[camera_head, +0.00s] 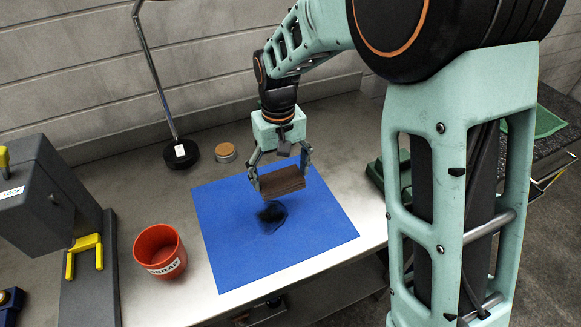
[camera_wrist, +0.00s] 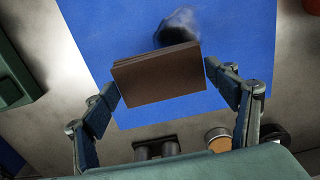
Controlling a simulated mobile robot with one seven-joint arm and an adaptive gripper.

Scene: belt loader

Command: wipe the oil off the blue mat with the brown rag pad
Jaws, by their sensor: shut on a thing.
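The blue mat (camera_head: 315,235) lies flat on the metal bench and also shows in the wrist view (camera_wrist: 100,25). A dark oil patch (camera_head: 271,217) is near the mat's middle; in the wrist view the oil (camera_wrist: 180,22) is partly hidden behind the pad. The brown rag pad (camera_head: 282,182) is a block held between the fingers of my gripper (camera_head: 280,179). In the wrist view the gripper (camera_wrist: 162,82) has one finger at each end of the pad (camera_wrist: 158,76). The pad appears to be above the mat, just behind the oil in the head view.
A red scrap bin (camera_head: 158,252) stands left of the mat. A grey machine with yellow parts (camera_head: 55,215) is at the far left. A lamp base (camera_head: 181,153) and a small round tin (camera_head: 225,153) stand behind the mat. The bench's front edge lies close to the mat.

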